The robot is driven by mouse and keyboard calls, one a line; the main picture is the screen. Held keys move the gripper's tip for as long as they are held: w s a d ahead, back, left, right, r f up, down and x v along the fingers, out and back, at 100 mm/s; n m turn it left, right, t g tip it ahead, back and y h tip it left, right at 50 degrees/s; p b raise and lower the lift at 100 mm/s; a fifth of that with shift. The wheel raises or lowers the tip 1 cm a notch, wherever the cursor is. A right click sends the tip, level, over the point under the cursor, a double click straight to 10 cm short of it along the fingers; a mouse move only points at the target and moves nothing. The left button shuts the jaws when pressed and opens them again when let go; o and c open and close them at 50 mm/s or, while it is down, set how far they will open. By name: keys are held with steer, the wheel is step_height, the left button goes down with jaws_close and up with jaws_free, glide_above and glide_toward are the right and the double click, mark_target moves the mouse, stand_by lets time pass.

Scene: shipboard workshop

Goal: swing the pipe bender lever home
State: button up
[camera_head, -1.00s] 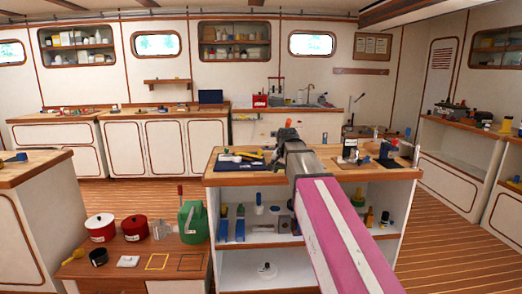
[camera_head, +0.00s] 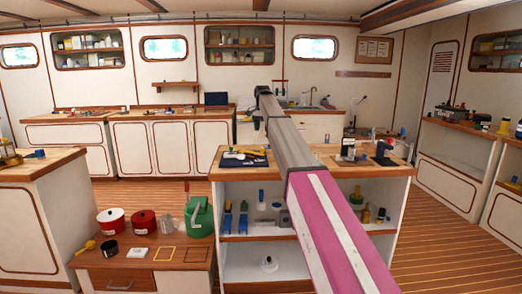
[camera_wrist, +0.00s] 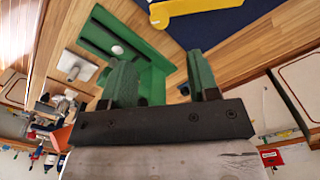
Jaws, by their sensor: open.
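No lever is clearly made out. In the head view my arm reaches over the island bench (camera_head: 226,173) and hides part of its top; the fingers cannot be made out there.
A dark blue mat (camera_wrist: 232,22) with a yellow item (camera_wrist: 190,8) lies near the green fixture. Small devices (camera_head: 350,148) stand on the bench's right side. A low cabinet at left carries red pots (camera_head: 110,222) and a green can (camera_head: 199,216). Floor is clear at right.

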step_height(320, 180, down, 11)
steer(key=shift+r, duration=0.1)
stand_by(0.4)
steer(key=c, duration=0.9)
